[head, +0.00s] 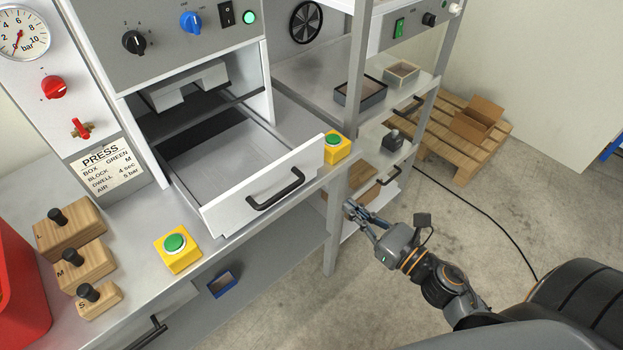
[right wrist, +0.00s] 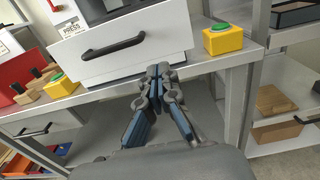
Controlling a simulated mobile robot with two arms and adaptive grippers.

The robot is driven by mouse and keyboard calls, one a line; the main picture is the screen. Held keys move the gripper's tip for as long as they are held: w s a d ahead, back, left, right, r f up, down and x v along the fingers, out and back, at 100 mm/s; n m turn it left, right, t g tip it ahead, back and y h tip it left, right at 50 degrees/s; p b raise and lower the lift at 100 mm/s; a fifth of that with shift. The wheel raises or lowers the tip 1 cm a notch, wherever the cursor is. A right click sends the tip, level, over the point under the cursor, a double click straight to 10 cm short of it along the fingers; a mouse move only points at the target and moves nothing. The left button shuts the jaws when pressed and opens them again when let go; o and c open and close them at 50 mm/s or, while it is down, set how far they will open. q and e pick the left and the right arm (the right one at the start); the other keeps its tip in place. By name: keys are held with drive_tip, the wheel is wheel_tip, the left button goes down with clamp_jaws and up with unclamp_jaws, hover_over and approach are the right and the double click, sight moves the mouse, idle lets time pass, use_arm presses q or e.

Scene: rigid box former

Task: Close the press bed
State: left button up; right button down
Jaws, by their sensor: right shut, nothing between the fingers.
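The press bed (head: 222,157) is a grey-white drawer pulled out toward me from the press, with a white front panel (head: 235,203) and a black bar handle (head: 276,189). In the right wrist view the handle (right wrist: 113,46) is on the front panel (right wrist: 150,38), up and left of my fingertips. My right gripper (head: 350,208) is shut and empty, to the right of the handle and apart from it, by the grey frame post. It also shows in the right wrist view (right wrist: 158,70), pointing at the bench edge below the panel. My left gripper is not in view.
Yellow boxes with green buttons stand on the bench at left (head: 178,249) and right (head: 336,148) of the bed. Wooden blocks (head: 70,226) sit at the left. A grey post (head: 336,225) stands close to my right gripper. Floor at right is mostly clear, with a pallet (head: 450,135) behind.

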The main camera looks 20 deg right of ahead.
sight(304, 169)
drive_tip(key=p+x, duration=0.4)
drive_tip(key=x, duration=0.8)
drive_tip(key=shift+w+a, duration=0.15)
drive_tip(key=shift+w, duration=0.3)
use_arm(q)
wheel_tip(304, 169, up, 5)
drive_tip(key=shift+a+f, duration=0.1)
use_arm(e)
drive_tip(key=shift+f, duration=0.1)
